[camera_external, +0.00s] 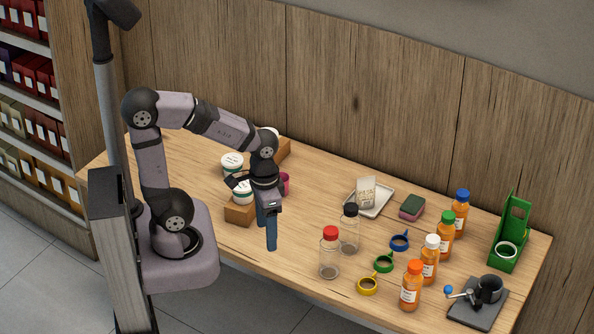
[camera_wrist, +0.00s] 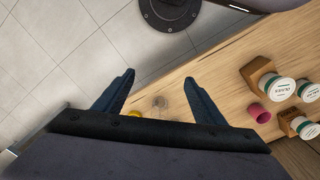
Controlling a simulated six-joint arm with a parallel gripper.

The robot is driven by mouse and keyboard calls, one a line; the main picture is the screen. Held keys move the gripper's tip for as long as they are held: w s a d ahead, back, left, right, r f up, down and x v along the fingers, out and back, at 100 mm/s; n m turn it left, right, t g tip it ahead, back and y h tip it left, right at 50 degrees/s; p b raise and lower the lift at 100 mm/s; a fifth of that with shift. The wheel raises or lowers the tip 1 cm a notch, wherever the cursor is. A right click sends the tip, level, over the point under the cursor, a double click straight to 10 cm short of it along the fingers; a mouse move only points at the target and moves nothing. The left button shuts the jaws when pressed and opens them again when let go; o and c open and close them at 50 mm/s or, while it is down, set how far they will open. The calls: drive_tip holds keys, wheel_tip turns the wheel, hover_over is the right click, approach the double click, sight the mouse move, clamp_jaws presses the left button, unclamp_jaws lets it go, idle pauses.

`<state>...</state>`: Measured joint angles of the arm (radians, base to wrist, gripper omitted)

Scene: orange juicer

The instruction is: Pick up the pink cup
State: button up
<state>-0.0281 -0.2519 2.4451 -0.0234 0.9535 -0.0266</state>
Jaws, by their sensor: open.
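The pink cup (camera_external: 284,182) stands on the wooden table, partly hidden behind my gripper in the external view. My gripper (camera_external: 271,246) points down near the table's front edge, in front of the cup. In the wrist view my gripper (camera_wrist: 160,82) has its two fingers spread wide, with nothing held between them.
White lidded tubs (camera_external: 232,162) and wooden blocks (camera_external: 240,213) stand close to the cup. To the right are a red-capped jar (camera_external: 329,256), a black-capped jar (camera_external: 349,230), coloured rings, orange bottles (camera_external: 411,287) and a green stand (camera_external: 511,232). A tray (camera_external: 381,202) lies behind.

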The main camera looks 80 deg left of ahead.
drive_tip(key=w+a+f+n+t+h+b, duration=0.1)
drive_tip(key=w+a+n+t+h+b, duration=0.15)
drive_tip(key=w+a+n+b, duration=0.4)
drive_tip(key=w+a+f+n+t+h+b, duration=0.1)
drive_tip(key=w+a+f+n+h+b, duration=0.2)
drive_tip(key=w+a+n, duration=0.6)
drive_tip(key=s+a+r+n+t+b, duration=0.1)
drive_tip(key=s+a+n+t+b, duration=0.15)
drive_tip(key=a+n, duration=0.45)
drive_tip(key=s+a+r+n+t+b, duration=0.1)
drive_tip(key=s+a+n+t+b, duration=0.2)
drive_tip(key=a, duration=0.8)
drive_tip(key=s+a+r+n+t+b, duration=0.1)
drive_tip(key=s+a+n+t, duration=0.35)
drive_tip(key=a, duration=0.55)
approach(288, 182)
drive_tip(key=shift+w+a+r+n+g, duration=0.1)
drive_tip(key=shift+w+a+n+g, duration=0.15)
drive_tip(key=shift+n+g, duration=0.15)
drive_tip(key=shift+y, duration=0.25)
drive_tip(key=shift+p+x, duration=0.75)
drive_tip(key=shift+x, duration=3)
drive_tip(key=shift+a, duration=0.1)
drive_tip(key=c, duration=1.1)
